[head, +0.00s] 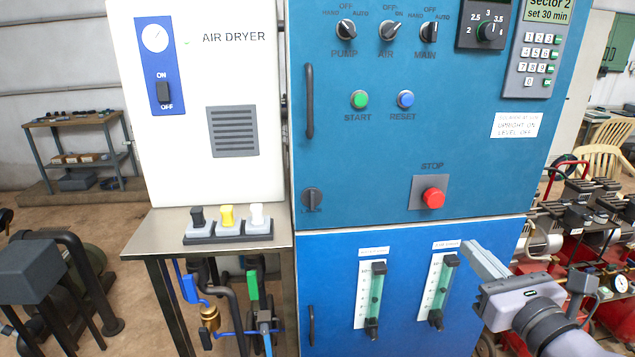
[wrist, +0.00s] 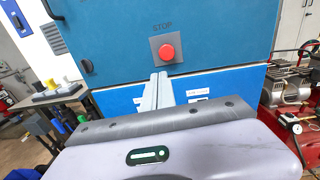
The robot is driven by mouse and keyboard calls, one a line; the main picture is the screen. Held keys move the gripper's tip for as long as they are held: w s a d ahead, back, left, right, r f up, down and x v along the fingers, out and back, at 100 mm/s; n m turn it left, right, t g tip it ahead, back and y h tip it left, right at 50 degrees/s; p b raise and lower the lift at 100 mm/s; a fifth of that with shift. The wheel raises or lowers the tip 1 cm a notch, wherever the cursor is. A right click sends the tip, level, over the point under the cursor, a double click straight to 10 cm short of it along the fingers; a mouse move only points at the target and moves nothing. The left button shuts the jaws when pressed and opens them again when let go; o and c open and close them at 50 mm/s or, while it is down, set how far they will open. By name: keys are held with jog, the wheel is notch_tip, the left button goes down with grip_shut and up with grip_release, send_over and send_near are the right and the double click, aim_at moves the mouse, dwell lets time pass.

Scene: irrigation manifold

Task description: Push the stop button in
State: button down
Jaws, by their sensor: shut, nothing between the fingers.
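The red stop button (head: 433,198) sits on a grey square plate on the blue cabinet, under the label STOP. It also shows in the wrist view (wrist: 167,52), above and slightly right of the fingertips. Whether it is pressed in or out, I cannot tell for sure; it seems to stand out from its plate. My gripper (head: 470,250) is in front of the lower cabinet, below and right of the button and apart from it. In the wrist view its fingers (wrist: 160,78) are together with nothing between them, pointing at the cabinet.
The blue cabinet (head: 390,165) also carries a green START button (head: 359,99), a blue RESET button (head: 406,99) and several knobs above. Two flow meters (head: 371,295) are on its lower door. A steel table (head: 165,240) with coloured switches stands left. Red compressors (head: 600,255) stand right.

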jog(key=d+m, duration=0.1)
jog(key=p, duration=1)
send_near(437, 201)
jog(key=shift+h, duration=0.3)
jog(key=w, duration=0.2)
jog(key=w+b, duration=0.1)
jog(key=w, duration=0.2)
jog(key=shift+w+a+b, duration=0.3)
jog(key=shift+a+b, duration=0.05)
jog(key=shift+w, duration=0.65)
